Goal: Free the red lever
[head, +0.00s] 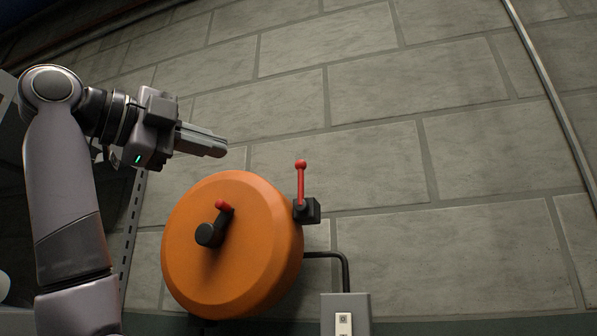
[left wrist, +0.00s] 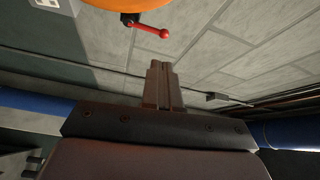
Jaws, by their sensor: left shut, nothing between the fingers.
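The red lever (head: 301,182) stands upright on a black block at the right edge of a round orange drum (head: 265,245). It also shows in the left wrist view (left wrist: 150,29), beside the orange drum (left wrist: 112,4). A black crank with a red knob (head: 224,206) sits on the drum's face. My left gripper (head: 225,148) is shut and empty, above the drum and to the left of the lever, apart from both. Its closed fingers show in the left wrist view (left wrist: 161,84). My right gripper is in neither view.
A grey box with a switch (head: 346,312) stands below the lever, with a black pipe (head: 335,256) running from the drum. A grey block wall (head: 420,90) lies behind. A thin conduit (head: 550,95) runs down the right. Space right of the lever is clear.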

